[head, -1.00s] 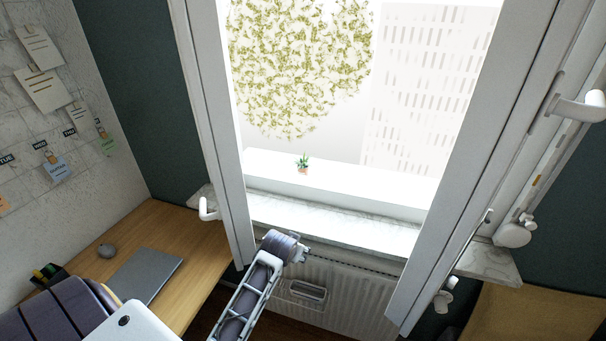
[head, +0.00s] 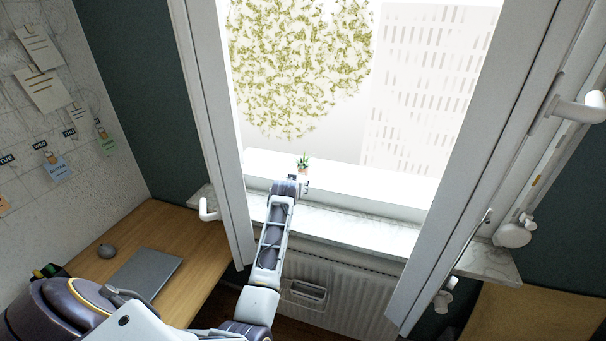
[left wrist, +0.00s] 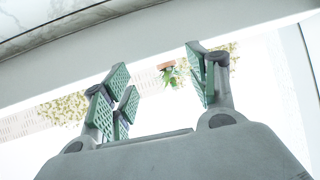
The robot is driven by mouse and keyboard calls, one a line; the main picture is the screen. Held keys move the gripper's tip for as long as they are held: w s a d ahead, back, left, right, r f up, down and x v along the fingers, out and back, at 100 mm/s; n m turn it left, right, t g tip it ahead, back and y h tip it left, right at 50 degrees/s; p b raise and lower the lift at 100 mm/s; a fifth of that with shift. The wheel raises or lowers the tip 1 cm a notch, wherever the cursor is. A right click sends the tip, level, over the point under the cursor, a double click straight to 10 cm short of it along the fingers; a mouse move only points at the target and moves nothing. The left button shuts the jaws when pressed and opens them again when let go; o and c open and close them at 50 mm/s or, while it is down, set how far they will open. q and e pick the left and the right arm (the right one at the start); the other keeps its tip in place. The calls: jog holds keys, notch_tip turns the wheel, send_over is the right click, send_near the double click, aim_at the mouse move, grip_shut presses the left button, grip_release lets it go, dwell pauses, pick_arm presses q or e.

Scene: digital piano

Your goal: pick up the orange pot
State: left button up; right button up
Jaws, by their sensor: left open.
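The small orange pot (head: 303,172) with a green plant stands on the white outer window ledge, and my left gripper hides its lower part in the head view. My left gripper (head: 304,184) reaches in over the inner sill, just in front of the pot. In the left wrist view the left gripper (left wrist: 158,72) is open, its green-padded fingers spread wide and empty. The orange pot (left wrist: 167,65) shows upside down in the gap between the fingertips, beyond them and apart from them. My right gripper is not in view.
Open window sashes (head: 214,135) stand on both sides of the opening. A marble inner sill (head: 350,226) and a radiator (head: 345,300) lie below it. A desk with a grey laptop (head: 145,275) is at the left. The ledge beside the pot is clear.

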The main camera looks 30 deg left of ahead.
pick_arm(q)
jog(key=w+a+r+t, duration=0.1)
jog(key=w+r, duration=0.2)
jog(key=w, duration=0.2)
jog(key=shift+a+r+n, duration=0.15)
jog(key=shift+n, duration=0.25)
jog(key=shift+w, duration=0.15)
